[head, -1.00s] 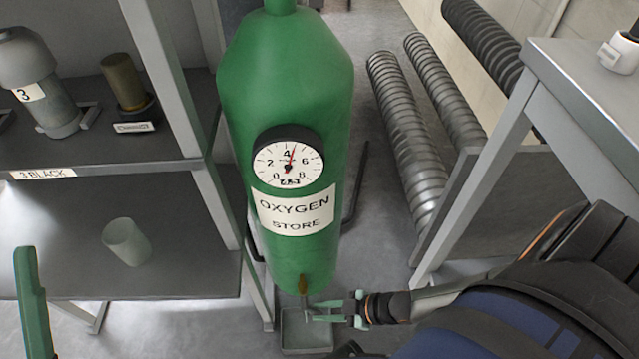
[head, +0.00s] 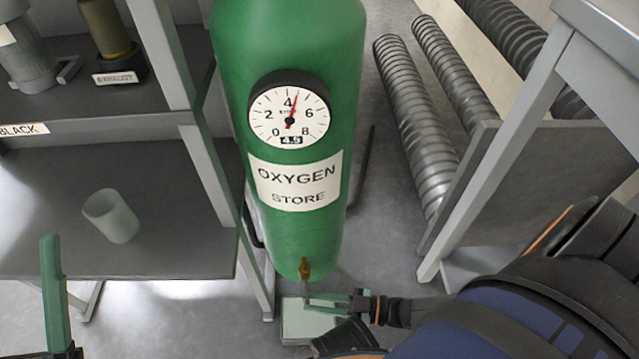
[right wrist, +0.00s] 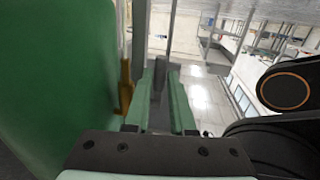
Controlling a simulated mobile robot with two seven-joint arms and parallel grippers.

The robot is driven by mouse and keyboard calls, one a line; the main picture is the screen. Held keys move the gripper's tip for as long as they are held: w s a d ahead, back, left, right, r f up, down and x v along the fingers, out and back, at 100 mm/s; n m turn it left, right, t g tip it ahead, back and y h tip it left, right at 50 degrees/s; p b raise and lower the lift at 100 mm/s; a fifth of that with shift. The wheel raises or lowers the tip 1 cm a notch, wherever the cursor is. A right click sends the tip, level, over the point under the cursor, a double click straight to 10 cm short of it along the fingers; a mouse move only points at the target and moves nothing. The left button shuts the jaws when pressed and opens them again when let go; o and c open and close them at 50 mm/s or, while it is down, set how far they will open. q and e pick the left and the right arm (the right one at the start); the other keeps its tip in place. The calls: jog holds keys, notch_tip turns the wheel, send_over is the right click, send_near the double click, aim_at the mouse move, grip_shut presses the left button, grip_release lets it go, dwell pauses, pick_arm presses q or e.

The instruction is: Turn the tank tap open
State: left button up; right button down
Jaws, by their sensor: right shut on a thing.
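The tank is a tall green cylinder (head: 295,225) labelled OXYGEN STORE, with a round dial whose needle stands a little past 4. Its small brass tap (head: 305,268) is at the bottom front, with a thin grey piece below it. My right gripper (head: 312,301) comes in from the right and is shut on the tap's grey piece. In the right wrist view, that grey piece (right wrist: 164,76) shows between the green fingers, with the brass part (right wrist: 125,85) beside the tank. One green finger of my left gripper (head: 54,290) shows at the left edge; its opening is out of frame.
A shallow pale tray (head: 304,325) sits on the floor under the tap. A grey shelf (head: 175,235) at left holds a pale cup (head: 110,216). Ribbed hoses (head: 410,115) lie at the back right, and a grey table leg (head: 480,170) stands at right.

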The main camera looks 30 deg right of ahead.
jog(key=shift+a, duration=0.3)
dwell(0.4)
jog(key=c, duration=0.8)
grip_release()
jog(key=shift+w+d, duration=0.1)
jog(key=shift+o, duration=0.2)
jog(key=shift+d, duration=0.1)
jog(key=v, duration=1.2)
jog(key=shift+f, duration=0.2)
jog(key=shift+d, duration=0.1)
